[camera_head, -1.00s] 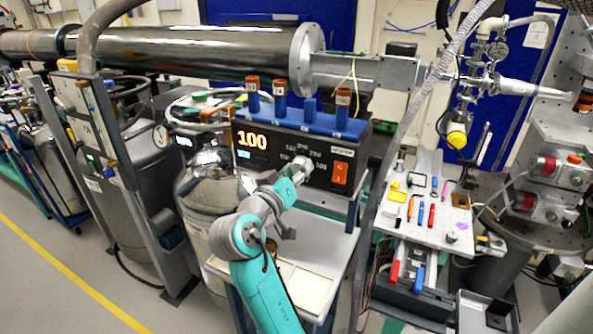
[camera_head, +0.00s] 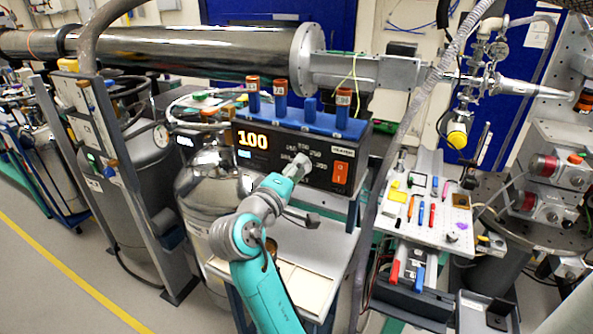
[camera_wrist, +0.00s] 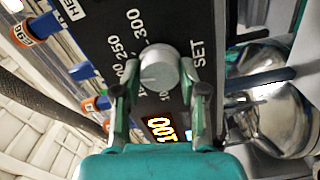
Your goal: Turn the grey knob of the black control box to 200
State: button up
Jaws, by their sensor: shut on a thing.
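The black control box (camera_head: 262,162) stands on a bench and its orange display reads 100 in the head view. Its grey knob (camera_wrist: 158,68) is on the front panel, amid printed numbers including 250 and 300; some numbers are partly hidden by my fingers. My gripper (camera_head: 298,167) is at the panel, and in the wrist view its fingers lie on both sides of the knob, shut on it. A faint mark on the knob's face points toward the lower left of the wrist view. The head view hides most of the knob behind my gripper.
An orange rocker switch (camera_head: 340,174) is just right of the knob. A blue rack (camera_head: 310,122) with several orange-capped holders sits on the box. A shiny metal vessel (camera_head: 205,195) stands to the left, and a tool-covered pegboard (camera_head: 425,200) to the right.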

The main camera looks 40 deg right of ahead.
jog(key=shift+n, duration=0.7)
jog(key=o, duration=1.1)
jog(key=shift+o, duration=0.2)
jog(key=shift+a, duration=0.1)
jog(key=v, duration=1.2)
